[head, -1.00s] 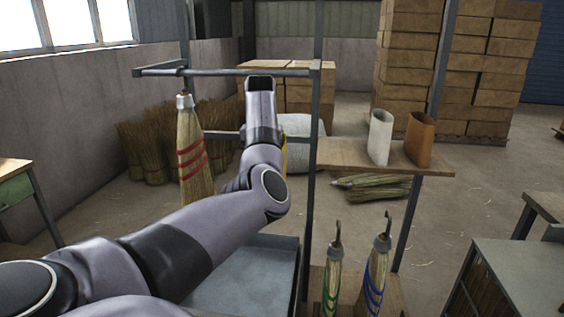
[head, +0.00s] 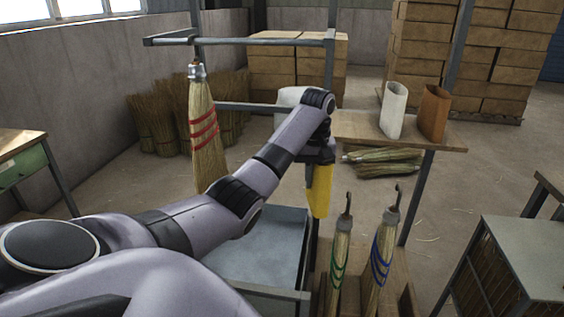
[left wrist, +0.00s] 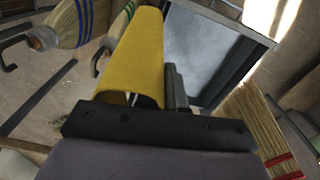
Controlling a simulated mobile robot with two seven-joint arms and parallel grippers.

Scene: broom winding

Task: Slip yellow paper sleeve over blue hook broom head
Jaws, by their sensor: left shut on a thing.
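The yellow paper sleeve (head: 319,197) hangs below my left gripper (head: 318,162), which is shut on its upper part. In the left wrist view the sleeve (left wrist: 141,48) extends away from the dark jaw, with an open end near it. The blue-striped broom (head: 381,262) stands upright in the rack at the lower right, with a dark hook on top. It also shows in the left wrist view (left wrist: 72,24) at the top left. The sleeve is left of this broom and apart from it, nearer the green-striped broom (head: 340,262). My right gripper is out of view.
A red-striped broom (head: 204,135) hangs from a metal rail at the left. A white sleeve (head: 393,110) and a brown sleeve (head: 433,113) stand on a wooden shelf (head: 440,142). A grey tray (head: 255,250) lies below my arm.

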